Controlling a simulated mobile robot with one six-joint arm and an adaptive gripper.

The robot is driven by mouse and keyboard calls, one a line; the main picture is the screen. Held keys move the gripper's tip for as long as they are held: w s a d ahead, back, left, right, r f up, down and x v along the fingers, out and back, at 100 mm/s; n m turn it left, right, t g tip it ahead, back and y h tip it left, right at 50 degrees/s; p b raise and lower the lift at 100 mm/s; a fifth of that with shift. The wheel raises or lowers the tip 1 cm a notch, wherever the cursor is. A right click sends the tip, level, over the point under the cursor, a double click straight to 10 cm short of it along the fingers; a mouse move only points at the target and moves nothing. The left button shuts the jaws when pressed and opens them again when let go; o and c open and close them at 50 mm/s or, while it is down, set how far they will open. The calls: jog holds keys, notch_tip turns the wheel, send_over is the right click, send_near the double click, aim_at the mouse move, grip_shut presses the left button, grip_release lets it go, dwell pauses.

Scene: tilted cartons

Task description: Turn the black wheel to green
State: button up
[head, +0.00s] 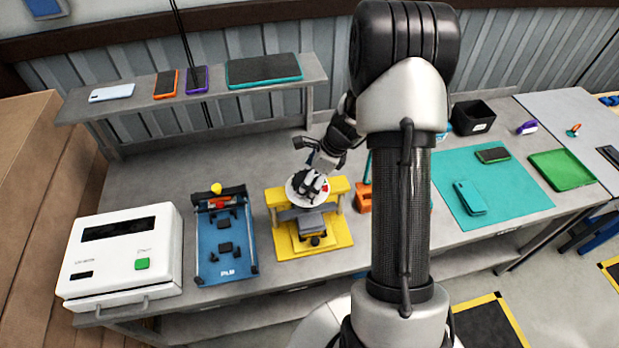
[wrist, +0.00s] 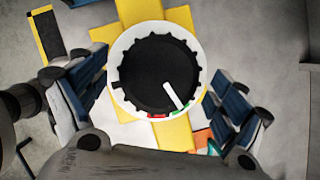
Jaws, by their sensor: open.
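The black wheel (wrist: 150,70) is a toothed knob on a round white dial (wrist: 116,62) in the wrist view. Its white pointer (wrist: 173,95) points down and right, its tip close to the green mark (wrist: 179,110). A red mark (wrist: 158,116) lies left of the green one. My gripper (wrist: 161,72) is open, with one blue-padded finger on each side of the dial; a gap shows on both sides. In the head view my gripper (head: 313,180) is over the white dial (head: 294,196) on the yellow stand (head: 334,236), hiding much of the wheel.
A blue fixture (head: 222,246) and a white machine (head: 125,255) stand left of the stand. An orange block (head: 363,197) is close on its right. A raised shelf (head: 215,95) with phones runs behind. A teal mat (head: 505,200) lies to the right.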

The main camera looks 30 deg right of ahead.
jog(key=v, duration=1.2)
dwell(0.3)
jog(key=s+a+r+n+h+b, duration=0.2)
jog(key=s+a+r+n+b, duration=0.2)
jog(key=s+a+n+b, duration=0.8)
jog(key=s+a+f+n+t+h+b, duration=0.1)
jog(key=s+a+f+n+b, duration=0.3)
jog(key=s+n, duration=0.6)
jog(key=a+f+n, duration=0.1)
jog(key=a+n, duration=0.1)
jog(key=n, duration=0.2)
jog(key=shift+s+n+t, duration=0.2)
jog(key=shift+n+t, duration=0.1)
